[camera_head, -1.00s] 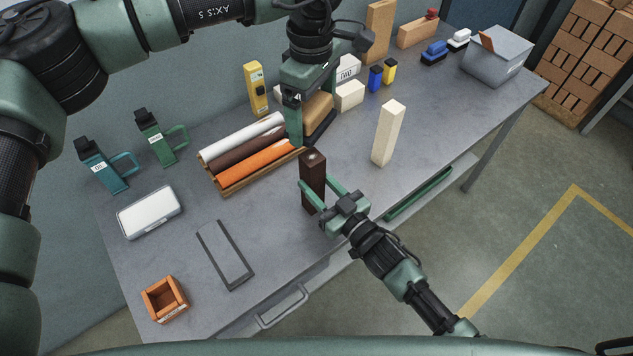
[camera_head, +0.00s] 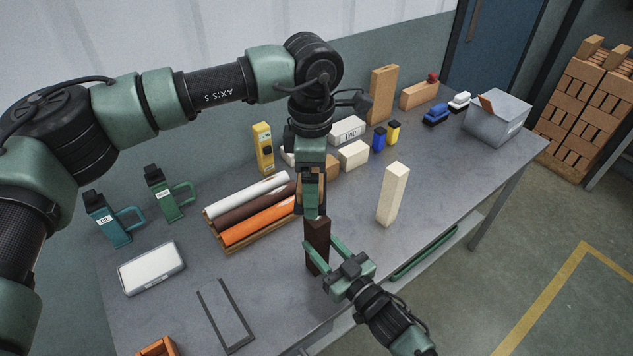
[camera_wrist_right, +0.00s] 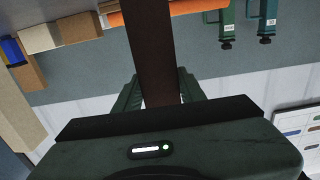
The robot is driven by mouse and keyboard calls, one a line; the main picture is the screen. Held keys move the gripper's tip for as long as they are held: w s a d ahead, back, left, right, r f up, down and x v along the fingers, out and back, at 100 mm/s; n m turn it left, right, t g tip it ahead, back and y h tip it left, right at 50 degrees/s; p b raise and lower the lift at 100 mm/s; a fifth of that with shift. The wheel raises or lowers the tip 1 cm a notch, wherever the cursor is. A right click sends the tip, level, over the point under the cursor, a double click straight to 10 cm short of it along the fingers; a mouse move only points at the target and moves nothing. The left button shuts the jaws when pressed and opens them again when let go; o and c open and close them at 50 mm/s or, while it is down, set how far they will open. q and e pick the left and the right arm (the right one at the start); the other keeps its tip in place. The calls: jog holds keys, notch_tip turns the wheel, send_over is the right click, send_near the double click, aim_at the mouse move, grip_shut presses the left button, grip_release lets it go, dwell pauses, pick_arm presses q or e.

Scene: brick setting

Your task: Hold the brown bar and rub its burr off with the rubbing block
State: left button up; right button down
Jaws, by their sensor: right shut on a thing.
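The dark brown bar (camera_head: 317,246) stands upright near the bench's front edge. My right gripper (camera_head: 322,257) is shut on its lower part, and the bar also rises between the fingers in the right wrist view (camera_wrist_right: 150,55). My left gripper (camera_head: 312,190) points down right above the bar, shut on the rubbing block (camera_head: 317,183), which is tan with a dark underside and mostly hidden by the fingers. The block's lower end is at or just above the bar's top; I cannot tell whether they touch. The burr is hidden.
A cream bar (camera_head: 392,195) stands upright to the right. A wooden rack (camera_head: 262,238) with white, brown and orange rolls lies left. A white case (camera_head: 151,268), a dark U-shaped frame (camera_head: 226,316) and an orange box (camera_head: 157,347) are front left. A grey bin (camera_head: 497,118) stands far right.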

aim_at(310, 223)
pick_arm(q)
jog(key=n, duration=0.3)
jog(key=shift+s+a+f, duration=0.2)
jog(key=shift+a, duration=0.1)
jog(key=shift+f, duration=3.4)
jog(key=shift+d+f, duration=0.15)
jog(key=shift+f, duration=0.35)
jog(key=shift+w+d, duration=0.3)
jog(key=shift+c, duration=0.7)
jog(key=shift+w+d+f, duration=0.1)
jog(key=shift+w+d, duration=0.8)
jog(key=shift+d, duration=0.3)
jog(key=shift+s+a, duration=0.6)
jog(key=shift+a, duration=0.2)
jog(key=shift+s+a, duration=0.55)
jog(key=shift+a, duration=0.25)
jog(key=shift+r, duration=4.1)
jog(key=shift+w+f, duration=0.1)
jog(key=shift+f, duration=0.05)
jog(key=shift+f, duration=0.1)
